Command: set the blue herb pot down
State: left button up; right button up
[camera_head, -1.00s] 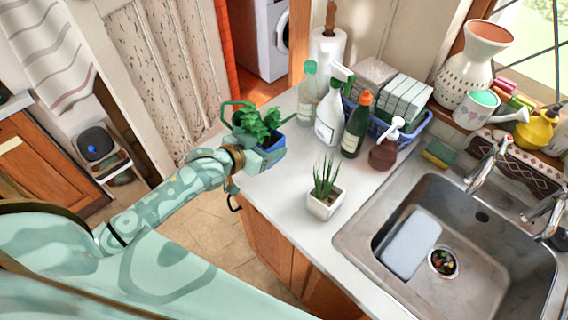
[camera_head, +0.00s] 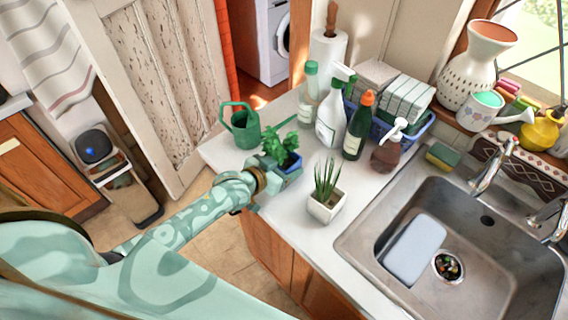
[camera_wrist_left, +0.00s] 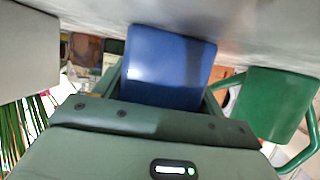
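The blue herb pot (camera_head: 291,166) with its leafy green herb (camera_head: 281,146) is upright at the counter, left of the white succulent pot. My left gripper (camera_head: 276,172) reaches it from the left, with its fingers on either side of the pot. In the left wrist view the blue pot (camera_wrist_left: 170,65) fills the space between the fingers, its base at the counter surface. I cannot tell whether it bears on the counter or hovers just above. My right gripper is not in view.
A green watering can (camera_head: 243,128) stands just behind the herb pot. The white succulent pot (camera_head: 326,205) is to its right. Several bottles and a blue basket (camera_head: 408,133) stand behind. The sink (camera_head: 362,236) is at right.

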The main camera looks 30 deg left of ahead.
pick_arm(q)
jog(key=shift+o, duration=1.2)
jog(key=shift+f, duration=0.15)
jog(key=shift+s+a+b, duration=0.1)
jog(key=shift+s+b, duration=0.2)
jog(key=shift+b, duration=0.05)
jog(key=s+r, duration=0.1)
jog(key=s+a+r+p, duration=0.1)
jog(key=s+r, duration=0.1)
jog(key=shift+a+p, duration=0.15)
jog(key=shift+p, duration=0.15)
jog(key=p+v, duration=0.1)
jog(key=v, duration=1)
jog(key=shift+s+r+p, duration=0.15)
jog(key=shift+s+p, duration=0.15)
jog(key=shift+p, duration=0.05)
jog(key=shift+a, duration=0.15)
